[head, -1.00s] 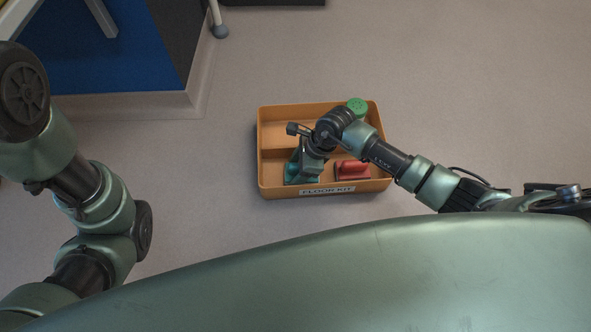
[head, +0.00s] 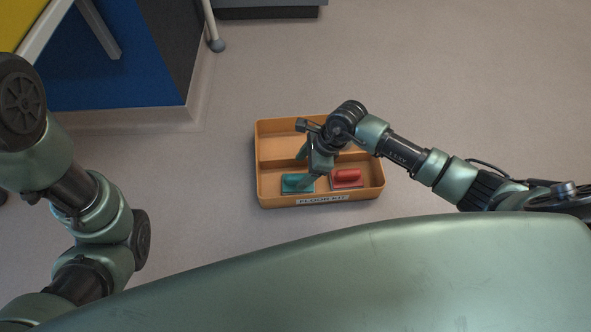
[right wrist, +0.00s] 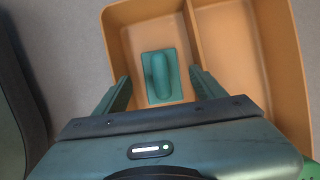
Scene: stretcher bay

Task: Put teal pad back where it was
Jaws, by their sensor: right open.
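The teal pad (head: 296,183), a flat block with a raised handle, lies in the front left part of the orange floor kit tray (head: 263,192). My right gripper (head: 310,178) is open just above and beside it. In the right wrist view the teal pad (right wrist: 161,78) lies in a tray compartment, its handle showing between the two spread fingers (right wrist: 161,92), with gaps on both sides. Nothing is held. My left arm shows at the left, but its gripper is out of view.
A red pad (head: 348,177) lies to the right of the teal one in the front compartment. A divider (head: 275,162) separates the back compartment, partly hidden by my right arm. A blue-sided unit (head: 125,70) stands at the upper left. Floor right of the tray is clear.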

